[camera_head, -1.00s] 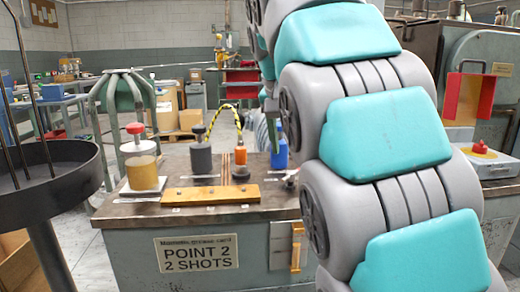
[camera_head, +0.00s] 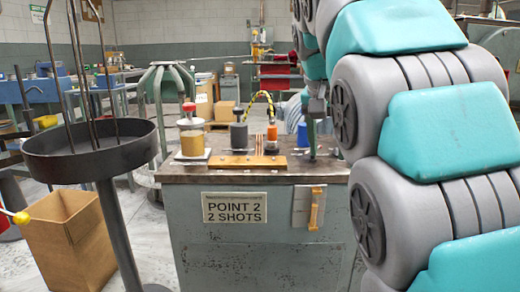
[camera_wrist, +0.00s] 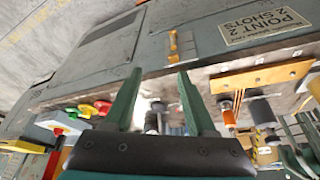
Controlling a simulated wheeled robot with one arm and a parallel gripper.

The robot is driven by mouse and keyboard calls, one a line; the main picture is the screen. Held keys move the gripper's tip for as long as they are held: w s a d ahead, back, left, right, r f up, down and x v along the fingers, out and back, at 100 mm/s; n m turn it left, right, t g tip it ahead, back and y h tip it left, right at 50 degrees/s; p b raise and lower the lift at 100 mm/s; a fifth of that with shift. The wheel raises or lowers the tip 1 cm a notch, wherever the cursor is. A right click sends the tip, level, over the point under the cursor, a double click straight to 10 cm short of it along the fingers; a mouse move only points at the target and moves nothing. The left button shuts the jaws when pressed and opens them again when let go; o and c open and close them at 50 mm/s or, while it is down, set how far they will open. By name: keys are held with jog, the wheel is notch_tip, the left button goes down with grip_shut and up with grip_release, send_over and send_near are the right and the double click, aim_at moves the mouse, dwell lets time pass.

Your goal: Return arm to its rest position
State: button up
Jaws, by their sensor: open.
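My arm (camera_head: 430,130), in teal and grey links, fills the right of the head view. My gripper (camera_wrist: 158,73) shows in the wrist view as two green fingers standing apart, with nothing held between them. In the head view, what looks like a dark green finger (camera_head: 311,128) shows at the bench's right end, partly behind the arm. Beyond the fingers in the wrist view lies the bench edge with its "POINT 2 2 SHOTS" sign (camera_wrist: 264,25).
The bench (camera_head: 260,250) carries a red-topped yellowish jar (camera_head: 191,138), a dark grey cylinder (camera_head: 239,135), an orange-topped item (camera_head: 271,138) and a wooden strip (camera_head: 247,162). A black round tray stand (camera_head: 90,160) and cardboard box (camera_head: 72,230) stand left.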

jog(key=s+d+f+n+g+y, duration=0.1)
jog(key=s+f+n+g, duration=0.4)
jog(key=s+f, duration=2.6)
jog(key=shift+s+d+f+y, duration=0.3)
jog(key=shift+d+f+y, duration=0.15)
jog(key=shift+f, duration=0.4)
